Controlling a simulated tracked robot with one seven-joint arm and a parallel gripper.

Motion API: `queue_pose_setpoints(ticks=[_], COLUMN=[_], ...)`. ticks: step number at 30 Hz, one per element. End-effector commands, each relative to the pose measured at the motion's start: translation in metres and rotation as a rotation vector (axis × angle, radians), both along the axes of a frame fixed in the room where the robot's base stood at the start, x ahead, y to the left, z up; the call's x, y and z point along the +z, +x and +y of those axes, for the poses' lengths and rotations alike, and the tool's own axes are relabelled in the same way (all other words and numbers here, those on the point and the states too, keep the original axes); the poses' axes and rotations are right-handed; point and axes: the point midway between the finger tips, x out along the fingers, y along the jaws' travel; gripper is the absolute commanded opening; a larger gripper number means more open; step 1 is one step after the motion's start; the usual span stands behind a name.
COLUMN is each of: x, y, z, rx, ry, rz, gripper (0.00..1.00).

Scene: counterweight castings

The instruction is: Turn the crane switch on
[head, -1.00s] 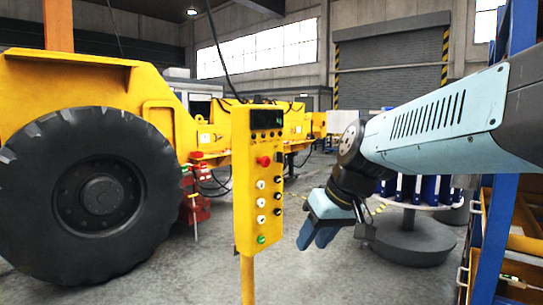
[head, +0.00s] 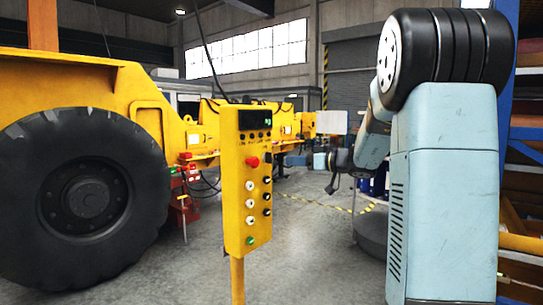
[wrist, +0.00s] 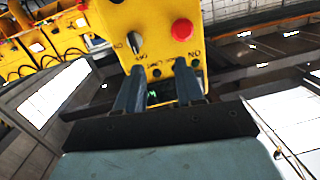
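The yellow control box (head: 247,190) hangs upright on a yellow post, left of my arm in the head view. It has a display, a red button (head: 252,161), white and black knobs and a green button (head: 250,240). I cannot tell which control is the crane switch; the labels are too small. In the wrist view the box (wrist: 155,22) looks upside down, with the red button (wrist: 182,29) and a black-and-silver knob (wrist: 134,42). My gripper (wrist: 160,80) is open and empty, its fingers apart, pointing toward the box. In the head view it (head: 331,187) is right of the box, apart from it.
A yellow vehicle with a big black tyre (head: 85,195) stands left of the box. A blue shelf frame (head: 506,130) stands close on the right. The grey floor (head: 305,260) between box and arm is clear.

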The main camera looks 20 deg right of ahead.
Motion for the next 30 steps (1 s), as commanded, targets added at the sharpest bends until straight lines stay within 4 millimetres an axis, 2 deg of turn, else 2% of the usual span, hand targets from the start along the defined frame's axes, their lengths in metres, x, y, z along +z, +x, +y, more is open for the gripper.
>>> queue_pose_setpoints(ticks=[1, 4, 9, 14, 30], x=[-0.001, 0.001, 0.002, 0.001, 0.001], y=[0.01, 0.021, 0.03, 0.044, 0.117], z=[-0.013, -0.028, -0.034, -0.021, 0.033], rx=[-0.024, -0.055, -0.073, -0.07, -0.07], ry=[0.003, -0.001, -0.004, -0.004, -0.004], rz=[-0.036, -0.093, -0.124, -0.122, -0.122], gripper=[0.37, 0.37, 0.37, 0.37, 0.37])
